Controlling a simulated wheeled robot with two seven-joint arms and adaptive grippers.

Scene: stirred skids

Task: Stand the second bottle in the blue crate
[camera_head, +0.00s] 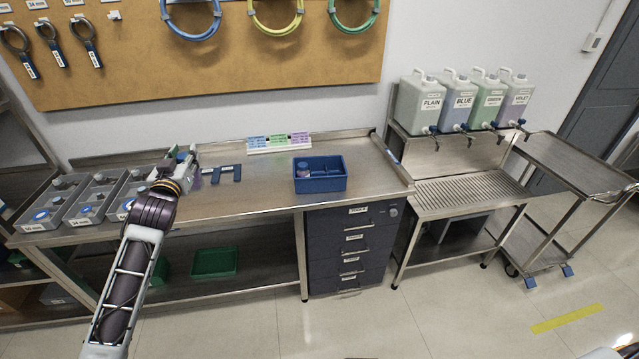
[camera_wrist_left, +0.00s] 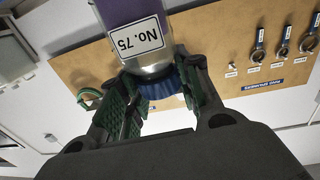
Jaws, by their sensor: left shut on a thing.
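My left gripper (camera_head: 190,167) is over the bench, left of the blue crate. In the left wrist view its two fingers (camera_wrist_left: 155,100) are shut on a bottle (camera_wrist_left: 145,62) at its blue cap. The bottle has a purple body and a white label reading No. 75. In the head view the bottle is mostly hidden by the gripper. The blue crate (camera_head: 321,184) stands on the bench and has compartments. Another bottle (camera_head: 303,174) is in its left part.
A blue bracket-like stand (camera_head: 222,173) lies on the bench between gripper and crate. Grey bins (camera_head: 93,205) line the bench's left end. A coloured label strip (camera_head: 279,143) stands at the back. The bench (camera_head: 255,190) is clear just left of the crate.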

